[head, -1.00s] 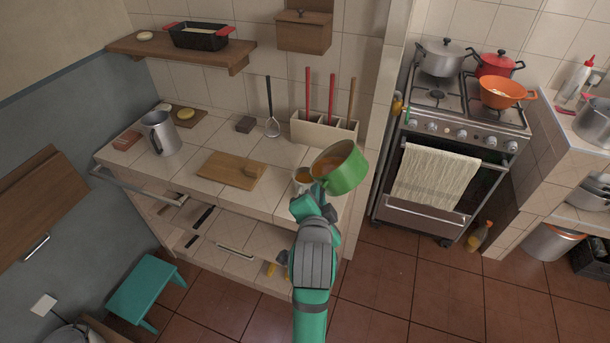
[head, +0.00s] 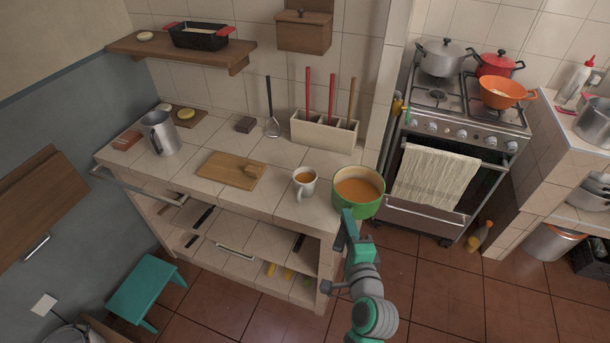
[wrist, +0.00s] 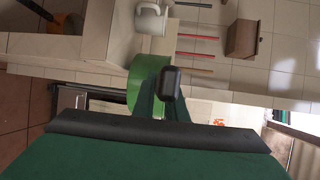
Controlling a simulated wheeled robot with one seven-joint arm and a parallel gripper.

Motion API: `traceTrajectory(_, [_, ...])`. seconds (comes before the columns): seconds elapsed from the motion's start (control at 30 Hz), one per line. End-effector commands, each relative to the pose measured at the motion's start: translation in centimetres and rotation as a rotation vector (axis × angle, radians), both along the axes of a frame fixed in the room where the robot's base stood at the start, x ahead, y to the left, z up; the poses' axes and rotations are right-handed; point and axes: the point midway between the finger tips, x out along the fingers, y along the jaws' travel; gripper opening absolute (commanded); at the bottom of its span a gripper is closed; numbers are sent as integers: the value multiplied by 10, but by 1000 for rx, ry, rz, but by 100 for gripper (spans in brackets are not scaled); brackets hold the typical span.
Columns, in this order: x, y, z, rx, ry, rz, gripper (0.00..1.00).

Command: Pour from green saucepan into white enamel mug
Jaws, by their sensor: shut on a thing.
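The green saucepan (head: 346,207) is near the right end of the tiled counter, close to level, with orange-brown liquid inside. My gripper (head: 347,222) is shut on its handle, on the near side of the pan. The white enamel mug (head: 304,189) stands upright on the counter just left of the pan, apart from it, with orange-brown liquid inside. In the wrist view the green saucepan (wrist: 146,72) shows behind my gripper (wrist: 165,98), and the white mug (wrist: 149,20) is above it. Whether the pan touches the counter is hard to tell.
A wooden board (head: 230,170) lies left of the mug, and a metal jug (head: 161,133) stands farther left. A utensil holder (head: 324,134) stands behind the mug. The stove (head: 458,125) is to the right, past a gap.

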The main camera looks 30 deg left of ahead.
Motion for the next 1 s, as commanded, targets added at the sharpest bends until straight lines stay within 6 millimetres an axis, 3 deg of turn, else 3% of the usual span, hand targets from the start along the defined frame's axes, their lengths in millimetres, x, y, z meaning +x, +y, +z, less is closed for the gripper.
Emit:
traceTrajectory(0.17, [0,0,4,-1,-4,-1,0])
traceTrajectory(0.7, [0,0,45,-2,-5,0,0])
traceTrajectory(1.0, [0,0,51,-2,-3,-1,0])
